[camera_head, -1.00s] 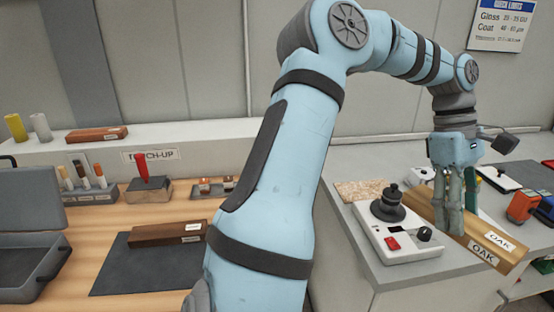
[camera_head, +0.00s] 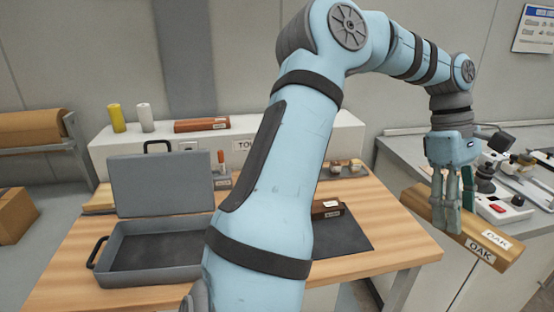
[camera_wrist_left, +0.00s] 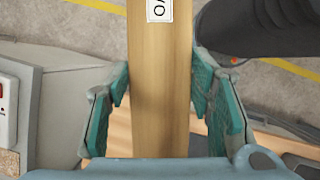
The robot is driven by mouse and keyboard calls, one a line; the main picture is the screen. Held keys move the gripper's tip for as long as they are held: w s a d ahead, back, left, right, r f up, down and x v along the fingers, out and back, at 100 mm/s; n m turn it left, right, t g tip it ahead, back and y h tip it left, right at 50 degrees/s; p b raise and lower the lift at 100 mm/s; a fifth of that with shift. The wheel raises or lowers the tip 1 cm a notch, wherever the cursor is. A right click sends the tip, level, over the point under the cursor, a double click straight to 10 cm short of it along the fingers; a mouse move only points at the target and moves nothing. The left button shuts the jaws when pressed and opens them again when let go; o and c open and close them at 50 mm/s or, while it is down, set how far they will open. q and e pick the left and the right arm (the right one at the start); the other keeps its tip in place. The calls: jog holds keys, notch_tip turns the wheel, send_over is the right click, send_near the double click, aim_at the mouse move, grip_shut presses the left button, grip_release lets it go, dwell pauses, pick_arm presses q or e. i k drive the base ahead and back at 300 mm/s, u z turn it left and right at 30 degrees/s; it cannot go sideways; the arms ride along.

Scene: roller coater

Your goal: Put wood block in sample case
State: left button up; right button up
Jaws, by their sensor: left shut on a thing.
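My left gripper (camera_head: 452,205) is shut on a long light wood block (camera_head: 418,200) with OAK labels, at the right of the head view. The block is held in the air, near the grey counter. In the left wrist view the block (camera_wrist_left: 160,85) runs between the two green-padded fingers (camera_wrist_left: 160,100). The sample case (camera_head: 155,245) is grey and stands open on the wooden table at the left, its lid raised and its visible inside empty. My left arm crosses the middle of the head view and hides part of the table. My right gripper is not in view.
A dark wood piece (camera_head: 327,209) lies on a dark mat (camera_head: 345,238), partly behind my arm. A white ledge (camera_head: 110,150) behind the case holds yellow and white cylinders and a reddish block (camera_head: 202,125). A tester device (camera_head: 500,205) stands on the counter (camera_head: 400,165).

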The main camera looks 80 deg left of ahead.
aim_at(164, 254)
jog(key=k, duration=0.85)
jog(key=u, duration=1.65)
jog(key=i, duration=0.5)
